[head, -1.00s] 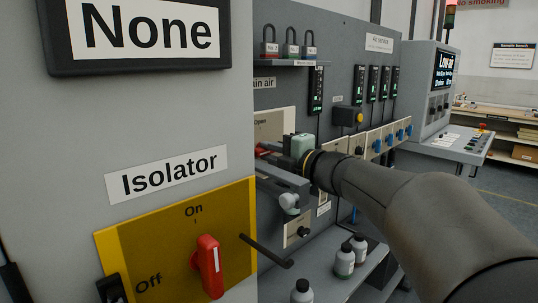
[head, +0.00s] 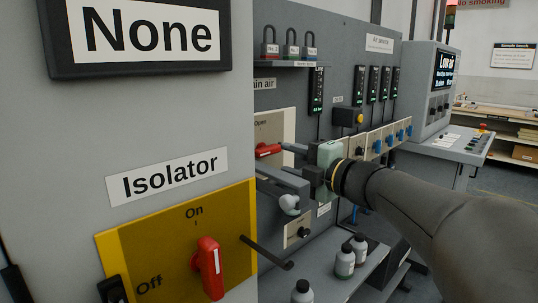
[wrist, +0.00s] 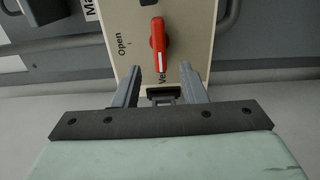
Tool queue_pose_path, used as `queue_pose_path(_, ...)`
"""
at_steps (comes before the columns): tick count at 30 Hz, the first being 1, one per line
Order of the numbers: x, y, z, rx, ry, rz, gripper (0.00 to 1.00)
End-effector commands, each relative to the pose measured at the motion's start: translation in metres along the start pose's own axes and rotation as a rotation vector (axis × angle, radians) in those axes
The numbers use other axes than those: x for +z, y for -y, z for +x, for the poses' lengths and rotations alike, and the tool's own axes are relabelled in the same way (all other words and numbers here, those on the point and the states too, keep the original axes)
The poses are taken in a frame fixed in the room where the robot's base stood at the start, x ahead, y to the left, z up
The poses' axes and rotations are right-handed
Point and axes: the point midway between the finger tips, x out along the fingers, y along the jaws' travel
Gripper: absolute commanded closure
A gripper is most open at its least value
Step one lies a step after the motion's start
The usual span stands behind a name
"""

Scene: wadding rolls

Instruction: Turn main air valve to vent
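The main air valve has a red handle (wrist: 158,45) on a cream plate (wrist: 190,25). In the head view the red handle (head: 268,150) lies about level, below the word "Open". My gripper (wrist: 160,84) is open and empty. Its two grey fingers are spread, short of the handle, and appear not to touch it. The gripper's pale green body (head: 328,155) stands to the right of the plate in the head view.
Bottles (head: 345,260) stand on the lower shelf.

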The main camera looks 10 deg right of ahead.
Motion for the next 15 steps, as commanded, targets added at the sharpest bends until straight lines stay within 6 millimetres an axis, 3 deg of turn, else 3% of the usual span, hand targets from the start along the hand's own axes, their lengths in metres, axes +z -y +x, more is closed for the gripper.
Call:
queue_pose_path(3,0.0,-0.002,-0.032,0.002,0.004,-0.001,0.62)
queue_pose_path(9,0.001,-0.001,-0.077,0.001,0.003,-0.002,0.62)
queue_pose_path(15,0.0,0.0,-0.104,0.0,0.001,0.0,0.62)
